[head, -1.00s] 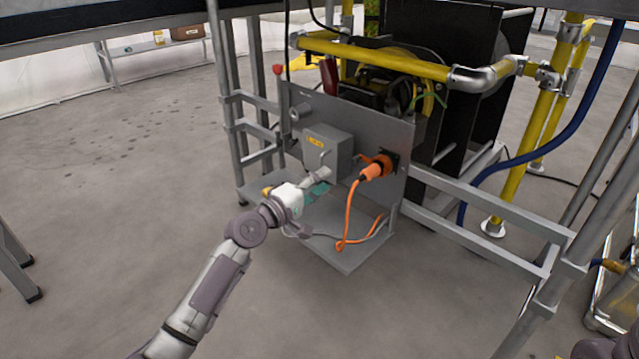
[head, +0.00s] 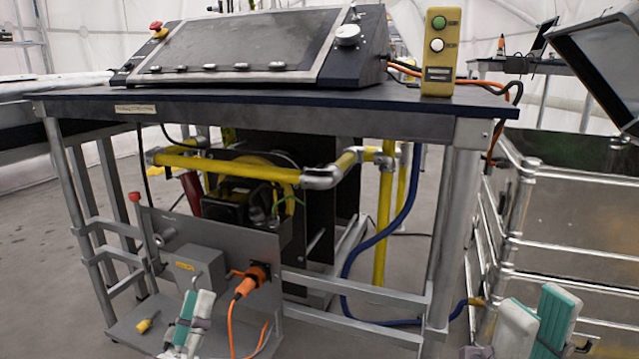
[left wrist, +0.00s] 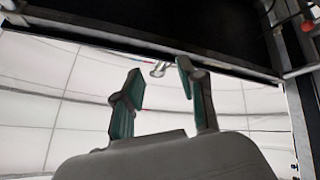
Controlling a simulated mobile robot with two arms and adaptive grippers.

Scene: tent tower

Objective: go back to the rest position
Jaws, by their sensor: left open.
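My left gripper (head: 193,308) is at the lower left of the head view, upright with its fingers pointing up. It overlaps the lower part of the grey panel and shelf in the picture. In the left wrist view its two teal-padded fingers (left wrist: 158,92) are apart with nothing between them. My right gripper (head: 539,312) is at the lower right of the head view, fingers pointing up, beside the metal cases. Its fingers look apart and nothing shows between them. The rest of both arms is out of the head view.
The table (head: 330,97) carries a console (head: 240,50) and a yellow button box (head: 437,60). Under it are a grey panel (head: 205,236) with an orange plug (head: 252,281), yellow pipes (head: 240,168) and a blue hose (head: 365,243). Stacked metal cases (head: 580,205) stand at the right.

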